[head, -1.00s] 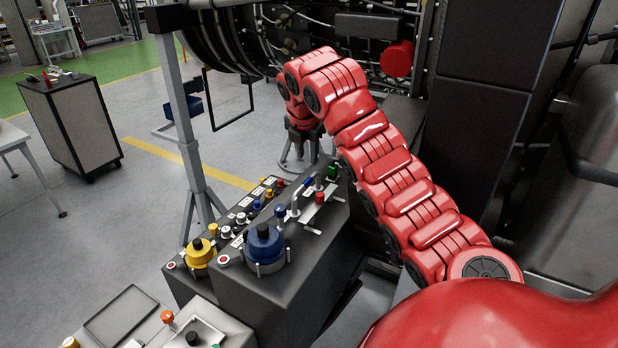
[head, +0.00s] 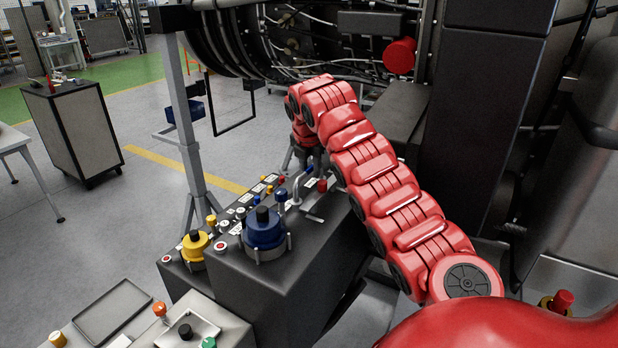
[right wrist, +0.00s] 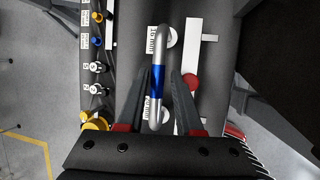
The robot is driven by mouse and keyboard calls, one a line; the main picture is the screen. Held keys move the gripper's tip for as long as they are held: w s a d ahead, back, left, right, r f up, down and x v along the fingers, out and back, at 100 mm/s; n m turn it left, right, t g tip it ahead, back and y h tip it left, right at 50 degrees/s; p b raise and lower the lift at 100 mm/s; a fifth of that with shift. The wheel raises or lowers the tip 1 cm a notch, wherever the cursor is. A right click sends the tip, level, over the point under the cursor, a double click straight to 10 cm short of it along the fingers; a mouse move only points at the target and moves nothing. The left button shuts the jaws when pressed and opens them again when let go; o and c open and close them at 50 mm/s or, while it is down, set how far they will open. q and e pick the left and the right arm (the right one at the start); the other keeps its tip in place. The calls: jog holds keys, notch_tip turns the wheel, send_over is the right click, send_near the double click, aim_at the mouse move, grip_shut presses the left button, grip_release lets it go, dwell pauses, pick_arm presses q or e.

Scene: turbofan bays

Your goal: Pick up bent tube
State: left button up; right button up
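The bent tube (right wrist: 158,85) is a silver handle-shaped tube with a blue middle band. It stands on top of a dark console block (right wrist: 129,60), between small white labels. In the head view it shows partly, as a silver leg (head: 296,188) below my right gripper (head: 310,155). In the right wrist view my right gripper (right wrist: 163,73) is open. Its two dark fingers lie on either side of the tube's blue band in the picture, with the left finger closer to it. Whether they reach down to the tube's height I cannot tell. My left gripper is not in view.
A red knob (right wrist: 192,83) on a white plate stands just right of the tube. A large blue knob (head: 264,232) and a yellow knob (head: 194,246) stand nearer on the consoles. A grey post (head: 184,120) rises at left, and a big dark engine (head: 290,45) lies behind.

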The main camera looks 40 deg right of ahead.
aim_at(309, 167)
jog(key=p+x, duration=0.2)
jog(key=x, duration=0.1)
jog(key=shift+w, duration=0.15)
jog(key=shift+w+d+f+p, duration=0.1)
jog(key=shift+d+f+p, duration=0.2)
jog(key=shift+f, duration=0.35)
jog(key=shift+w+a+f, duration=0.1)
jog(key=shift+f, duration=0.05)
grip_shut()
